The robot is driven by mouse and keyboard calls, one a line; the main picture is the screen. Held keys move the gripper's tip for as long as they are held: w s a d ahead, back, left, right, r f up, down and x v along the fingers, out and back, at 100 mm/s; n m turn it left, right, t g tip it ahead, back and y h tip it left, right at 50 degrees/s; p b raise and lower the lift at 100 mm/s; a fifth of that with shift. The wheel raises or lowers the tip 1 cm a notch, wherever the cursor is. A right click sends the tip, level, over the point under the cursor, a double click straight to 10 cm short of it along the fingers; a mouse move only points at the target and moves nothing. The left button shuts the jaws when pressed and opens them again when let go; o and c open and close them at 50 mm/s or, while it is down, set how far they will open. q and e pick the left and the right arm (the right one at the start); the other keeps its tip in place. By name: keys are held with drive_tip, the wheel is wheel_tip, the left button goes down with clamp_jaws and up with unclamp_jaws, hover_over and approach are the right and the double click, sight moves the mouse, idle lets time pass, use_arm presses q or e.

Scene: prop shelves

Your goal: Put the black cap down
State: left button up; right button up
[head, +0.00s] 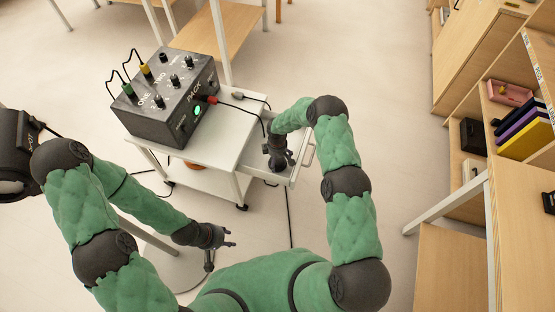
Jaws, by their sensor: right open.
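My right gripper (279,160) is open over the small open drawer (296,168) at the right side of the white cart. A small dark thing (272,182) shows in the drawer just below the gripper; I cannot tell whether it is the black cap. A dark box (160,93) stands on the cart top, with several black knobs, a green plug (129,90), a yellow plug (146,71) and a small black piece (163,57) at its back edge. My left gripper (229,237) is low at the front of the cart, with its fingers apart and empty.
The white cart (215,150) carries the box and a red plug with a black cable. A cable hangs to the floor near the drawer. Wooden shelves (465,60) with books and a pink tray (510,93) stand at the right. The floor between is clear.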

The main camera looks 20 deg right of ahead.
wheel_tip(320, 180, up, 11)
drive_tip(key=p, duration=0.4)
drive_tip(key=s+a+m+y, duration=0.1)
drive_tip(key=s+m, duration=0.3)
drive_tip(key=s, duration=0.6)
drive_tip(key=s+a+r+m+y, duration=0.1)
drive_tip(key=s+a+m, duration=0.3)
drive_tip(key=s, duration=0.6)
drive_tip(key=s+a+m+y, duration=0.2)
drive_tip(key=s+m, duration=0.3)
drive_tip(key=s, duration=0.5)
drive_tip(key=shift+s+a+r+t, duration=0.3)
drive_tip(key=shift+s+a+r, duration=0.05)
drive_tip(key=shift+a+r, duration=0.05)
